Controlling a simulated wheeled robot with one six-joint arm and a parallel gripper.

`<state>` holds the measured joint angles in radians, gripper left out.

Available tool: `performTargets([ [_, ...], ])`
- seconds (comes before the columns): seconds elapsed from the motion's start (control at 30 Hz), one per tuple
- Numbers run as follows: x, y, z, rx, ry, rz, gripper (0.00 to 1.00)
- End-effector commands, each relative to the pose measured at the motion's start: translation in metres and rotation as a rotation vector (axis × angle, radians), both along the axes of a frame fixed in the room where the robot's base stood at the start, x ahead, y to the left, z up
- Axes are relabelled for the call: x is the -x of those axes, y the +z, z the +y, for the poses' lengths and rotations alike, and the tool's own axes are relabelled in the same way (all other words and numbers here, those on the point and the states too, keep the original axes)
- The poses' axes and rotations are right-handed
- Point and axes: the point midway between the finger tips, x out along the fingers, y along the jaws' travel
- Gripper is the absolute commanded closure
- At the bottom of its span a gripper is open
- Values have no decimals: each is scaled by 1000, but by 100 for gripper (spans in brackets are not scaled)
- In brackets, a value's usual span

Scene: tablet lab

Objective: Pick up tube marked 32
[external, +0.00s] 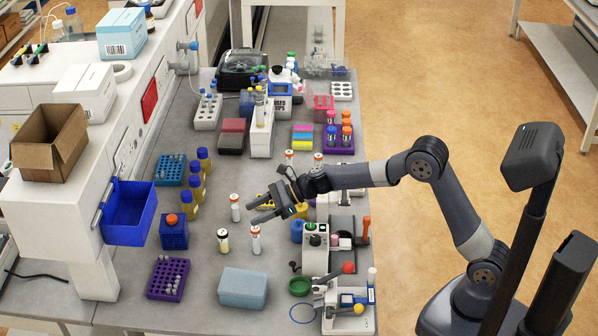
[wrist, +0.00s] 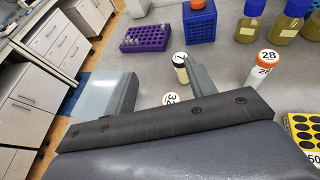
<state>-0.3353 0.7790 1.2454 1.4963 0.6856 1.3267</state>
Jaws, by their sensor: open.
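The tube marked 32 (wrist: 171,98) shows in the wrist view as a round white cap top with an orange rim, largely hidden behind my gripper's crossbar. In the external view, the orange-capped white tube (external: 256,240) that seems to be it stands upright on the bench. My gripper (external: 254,213) is open and empty, above the bench near this tube. In the wrist view my gripper (wrist: 160,76) has its two fingers apart, with the 32 cap between them, nearer the right finger. I cannot tell its exact height over the tube.
A tube marked 28 (wrist: 268,57) stands to the right. A cream tube with a dark-and-white cap (wrist: 181,68) stands just beyond the right finger. A purple rack (external: 168,279), a blue rack (external: 173,232) and a light blue box (external: 243,288) are nearby. Lab devices (external: 316,250) crowd the right.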

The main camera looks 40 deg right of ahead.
Motion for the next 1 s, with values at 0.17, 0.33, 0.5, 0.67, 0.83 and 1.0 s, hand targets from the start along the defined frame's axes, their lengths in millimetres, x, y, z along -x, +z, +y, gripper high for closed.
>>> performTargets([
  [0.17,0,-23,0,0,-1,5,48],
  [0.33,0,-36,0,1,1,2,48],
  [0.5,1,-66,0,3,1,5,48],
  [0.67,-9,-71,19,2,5,-1,48],
  [0.83,-13,-74,25,2,2,-2,48],
  [1.0,-13,-75,25,2,2,-2,48],
])
